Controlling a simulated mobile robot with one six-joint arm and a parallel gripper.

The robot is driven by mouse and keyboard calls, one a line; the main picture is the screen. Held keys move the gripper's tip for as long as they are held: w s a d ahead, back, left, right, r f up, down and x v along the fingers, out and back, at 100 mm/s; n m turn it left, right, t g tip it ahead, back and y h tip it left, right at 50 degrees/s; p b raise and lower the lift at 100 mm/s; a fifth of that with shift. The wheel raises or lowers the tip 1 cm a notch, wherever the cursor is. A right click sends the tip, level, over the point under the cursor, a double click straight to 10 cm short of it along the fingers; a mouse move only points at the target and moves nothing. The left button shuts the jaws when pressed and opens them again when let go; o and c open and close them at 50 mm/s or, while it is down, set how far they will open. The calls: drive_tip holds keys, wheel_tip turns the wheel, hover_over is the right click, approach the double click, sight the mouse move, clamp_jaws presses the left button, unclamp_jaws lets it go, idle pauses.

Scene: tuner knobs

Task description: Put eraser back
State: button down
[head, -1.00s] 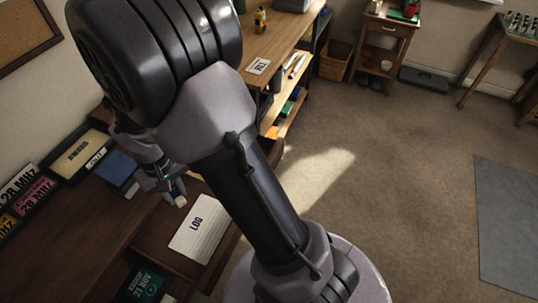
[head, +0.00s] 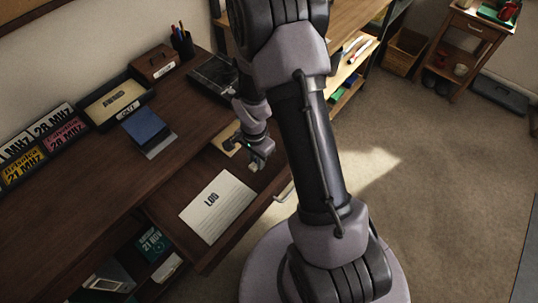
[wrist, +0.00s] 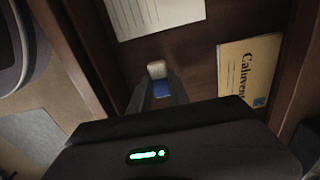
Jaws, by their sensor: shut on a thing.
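My gripper (head: 255,160) is over the far end of the open drawer (head: 195,258), pointing down. In the wrist view its two fingers (wrist: 158,92) are shut on the eraser (wrist: 157,70), which has a white end and a blue sleeve (wrist: 162,88). The eraser's white end also shows small below the gripper in the head view (head: 253,168). In the drawer lie the white LOG pad (head: 217,207) and a tan envelope (head: 230,144). The eraser is between these two, apart from both. I cannot tell whether it touches the drawer floor.
The desk top (head: 70,222) holds a blue book (head: 149,131), a tray with OUT label (head: 116,101), a wooden box (head: 153,66), a pen cup (head: 182,42) and several licence plates (head: 45,140). The drawer's side walls stand close around the gripper.

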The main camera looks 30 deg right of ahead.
drive_tip(key=d, duration=0.2)
drive_tip(key=w+d, duration=0.1)
drive_tip(key=w+d+b, duration=0.1)
drive_tip(key=d, duration=0.1)
drive_tip(key=shift+w+d+f, duration=0.25)
drive_tip(key=shift+d+f, duration=0.1)
drive_tip(key=shift+f, duration=0.05)
wheel_tip(320, 180, down, 4)
drive_tip(key=shift+r+b, duration=0.15)
drive_tip(key=shift+b, duration=1)
drive_tip(key=shift+r, duration=0.2)
drive_tip(key=shift+f, duration=0.1)
drive_tip(key=c, duration=1.6)
unclamp_jaws()
drive_tip(key=shift+f, duration=0.1)
drive_tip(key=shift+c, duration=0.2)
drive_tip(key=o, duration=0.4)
drive_tip(key=shift+o, duration=0.2)
